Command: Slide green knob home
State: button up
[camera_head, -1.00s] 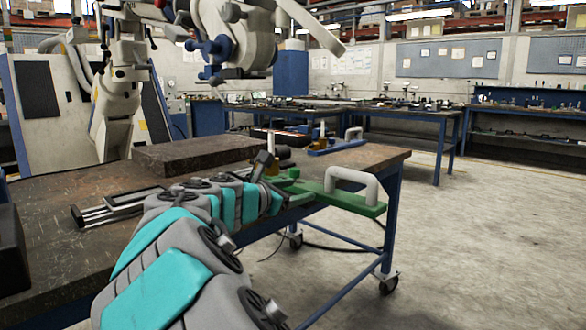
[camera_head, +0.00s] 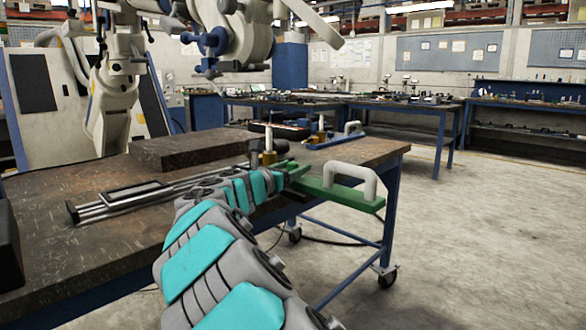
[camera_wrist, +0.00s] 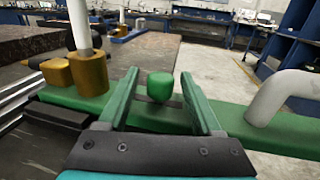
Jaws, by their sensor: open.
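The green knob (camera_wrist: 160,86) is a small rounded block on a green bar (camera_wrist: 235,122). In the wrist view it shows between the tips of my gripper (camera_wrist: 160,74), whose two green fingers are spread. A gap shows on each side of the knob, so the gripper is open and not holding it. In the head view, my gripper (camera_head: 287,172) is over the green bar (camera_head: 340,194) at the table's right edge. I cannot pick out the knob there.
A white handle (camera_head: 350,180) stands on the bar's right end. Brass blocks, one with a pale post (camera_wrist: 89,72), stand left of the fingers. A metal rail (camera_head: 135,198) and a dark slab (camera_head: 195,148) lie on the table (camera_head: 110,250). A blue-based fixture (camera_head: 335,138) is behind.

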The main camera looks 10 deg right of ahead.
grip_shut()
dwell(0.6)
dwell(0.9)
